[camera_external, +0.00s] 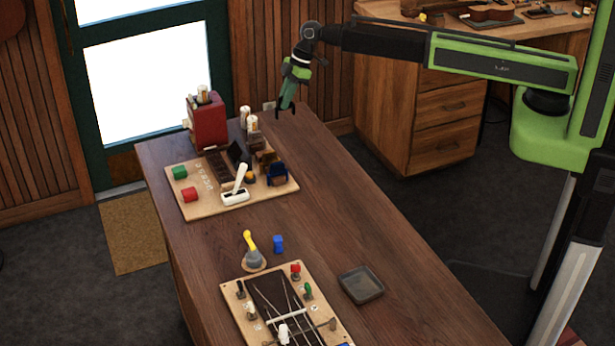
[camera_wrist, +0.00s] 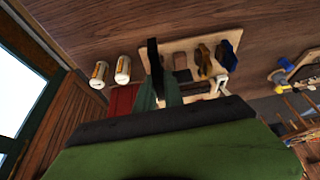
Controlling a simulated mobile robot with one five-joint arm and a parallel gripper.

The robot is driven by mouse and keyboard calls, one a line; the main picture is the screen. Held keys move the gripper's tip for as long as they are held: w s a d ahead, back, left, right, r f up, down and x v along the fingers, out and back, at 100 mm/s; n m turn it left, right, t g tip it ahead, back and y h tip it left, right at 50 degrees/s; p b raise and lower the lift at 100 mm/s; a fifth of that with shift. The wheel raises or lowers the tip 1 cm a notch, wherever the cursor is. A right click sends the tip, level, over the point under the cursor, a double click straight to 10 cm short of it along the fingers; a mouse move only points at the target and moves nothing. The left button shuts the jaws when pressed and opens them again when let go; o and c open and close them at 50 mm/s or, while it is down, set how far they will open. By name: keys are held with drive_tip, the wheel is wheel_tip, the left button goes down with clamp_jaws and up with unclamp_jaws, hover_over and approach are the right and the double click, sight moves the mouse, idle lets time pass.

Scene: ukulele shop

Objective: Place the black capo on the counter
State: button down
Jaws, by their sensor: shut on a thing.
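My gripper (camera_external: 286,110) is above the far right end of the wooden counter (camera_external: 340,215), pointing down. Its jaws are shut on a dark thing, which I take to be the black capo (camera_wrist: 153,62); it shows as a narrow dark upright shape at the green fingers in the wrist view. In the external view it is too small to tell from the dark fingertips. It appears above the surface, and I cannot tell how far.
A board (camera_external: 208,211) holds a blue capo (camera_external: 277,175), a white lever tool (camera_external: 236,190), and red and green blocks. A red box (camera_external: 207,122) and white bottles (camera_external: 252,124) stand behind. A grey tray (camera_external: 361,284) lies nearer. The counter's right side is clear.

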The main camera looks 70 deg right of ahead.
drive_tip(key=shift+s+n, duration=0.2)
drive_tip(key=shift+n, duration=0.2)
drive_tip(key=s+a+n+g, duration=0.2)
drive_tip(key=s+a+n, duration=0.3)
drive_tip(key=s, duration=0.8)
drive_tip(key=s+a+n+g, duration=0.2)
drive_tip(key=s+a+n, duration=0.4)
drive_tip(key=s+a, duration=0.4)
drive_tip(key=s+a+f+n+g+b, duration=0.1)
drive_tip(key=s+a+n, duration=0.4)
drive_tip(key=s, duration=1.2)
drive_tip(key=a+g, duration=0.1)
drive_tip(key=a, duration=0.2)
drive_tip(key=shift+s+a+n+g, duration=0.2)
drive_tip(key=shift+s+n+g, duration=0.1)
drive_tip(key=shift+s+n, duration=0.1)
